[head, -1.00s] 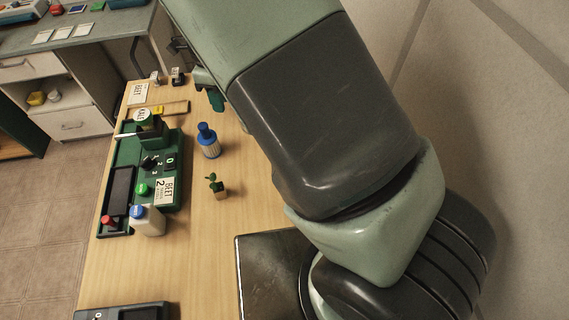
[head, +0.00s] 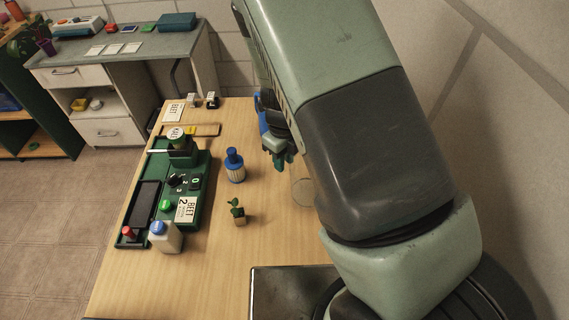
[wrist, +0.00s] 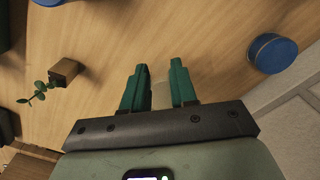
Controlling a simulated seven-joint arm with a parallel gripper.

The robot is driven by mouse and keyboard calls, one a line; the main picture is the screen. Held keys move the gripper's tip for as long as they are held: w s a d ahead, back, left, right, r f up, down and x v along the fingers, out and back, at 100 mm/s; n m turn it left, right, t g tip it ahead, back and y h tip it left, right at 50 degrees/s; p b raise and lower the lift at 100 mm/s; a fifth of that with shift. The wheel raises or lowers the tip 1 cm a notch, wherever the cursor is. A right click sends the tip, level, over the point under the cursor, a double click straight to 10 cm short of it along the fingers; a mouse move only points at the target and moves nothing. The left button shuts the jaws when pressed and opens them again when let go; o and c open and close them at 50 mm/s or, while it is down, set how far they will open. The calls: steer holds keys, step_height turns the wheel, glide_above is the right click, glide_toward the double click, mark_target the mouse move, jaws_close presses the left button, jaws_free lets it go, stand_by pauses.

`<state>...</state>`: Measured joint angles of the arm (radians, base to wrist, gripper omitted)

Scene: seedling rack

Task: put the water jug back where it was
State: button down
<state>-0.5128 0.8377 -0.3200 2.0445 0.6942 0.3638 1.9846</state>
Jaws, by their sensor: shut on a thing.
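My gripper (head: 279,157) is above the table, right of a ribbed bottle with a blue top (head: 235,168). In the wrist view its teal fingers (wrist: 159,88) close on a small pale thing (wrist: 161,96); most of that is hidden, so I cannot tell what it is. A white jug-like container with a blue cap (head: 165,238) stands at the near end of the green rack (head: 205,165). I cannot tell which is the water jug. A faint ring (head: 303,205) shows on the table.
A potted seedling (head: 238,213) stands near the bottle and shows in the wrist view (wrist: 66,70). A BEET 2 card (head: 186,209) is at the rack. A wooden strip (head: 205,130) lies beyond. Bare table (head: 215,265) is in front; a wall borders the right.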

steer(key=shift+f, duration=1.1)
steer(key=shift+f, duration=0.15)
steer(key=c, duration=0.9)
jaws_free()
